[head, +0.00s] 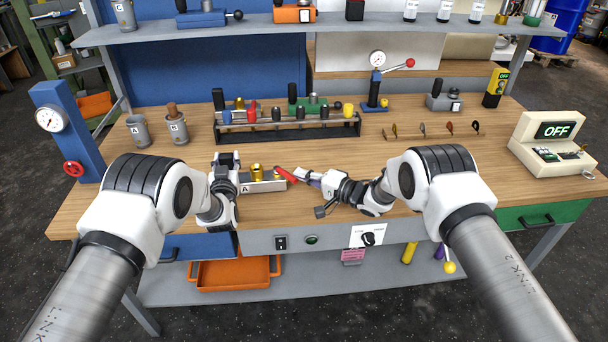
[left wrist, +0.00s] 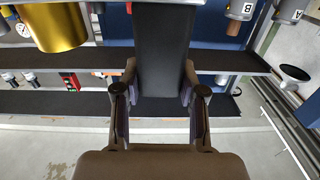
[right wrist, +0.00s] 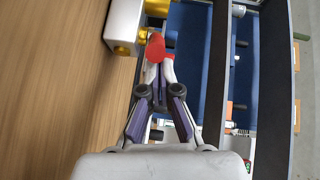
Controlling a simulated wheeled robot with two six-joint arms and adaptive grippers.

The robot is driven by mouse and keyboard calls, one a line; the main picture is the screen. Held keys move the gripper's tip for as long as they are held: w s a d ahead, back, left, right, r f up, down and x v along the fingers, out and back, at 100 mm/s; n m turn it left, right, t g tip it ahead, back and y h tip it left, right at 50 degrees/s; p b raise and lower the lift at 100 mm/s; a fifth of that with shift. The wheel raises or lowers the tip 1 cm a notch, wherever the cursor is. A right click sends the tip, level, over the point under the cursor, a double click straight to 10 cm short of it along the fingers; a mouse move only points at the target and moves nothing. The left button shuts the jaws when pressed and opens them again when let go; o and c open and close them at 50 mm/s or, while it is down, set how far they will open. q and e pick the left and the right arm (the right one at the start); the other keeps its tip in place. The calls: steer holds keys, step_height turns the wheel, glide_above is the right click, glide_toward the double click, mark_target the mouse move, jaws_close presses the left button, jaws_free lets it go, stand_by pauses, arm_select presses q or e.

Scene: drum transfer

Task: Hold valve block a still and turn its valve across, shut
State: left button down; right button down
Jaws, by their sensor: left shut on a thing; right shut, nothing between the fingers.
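Valve block A (head: 264,187) is a pale block lettered A near the bench's front edge, with a brass valve body (head: 256,171) on top. Its red lever (head: 287,175) points to the right, slanting slightly toward me. My left gripper (head: 226,168) is shut at the block's left end; the left wrist view shows a dark part (left wrist: 160,50) between its fingers, with brass (left wrist: 55,25) beside it. My right gripper (head: 300,174) is shut and empty, its tips right at the lever's end. The red lever (right wrist: 155,48) hides the contact in the right wrist view.
Two grey cups (head: 138,131) stand at left, near a blue gauge post (head: 66,125). A dark rack (head: 285,130) of several parts is behind the block. An OFF display box (head: 553,140) stands at right.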

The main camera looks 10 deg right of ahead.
arm_select(q)
steer(key=shift+r, duration=0.15)
arm_select(e)
steer(key=shift+s+a, duration=1)
steer(key=shift+a, duration=0.05)
steer(key=shift+s+a+r, duration=0.1)
steer(key=shift+s+a, duration=0.4)
steer(key=shift+a, duration=0.55)
arm_select(q)
steer(key=shift+d, duration=0.15)
arm_select(e)
steer(key=shift+s+a, duration=0.1)
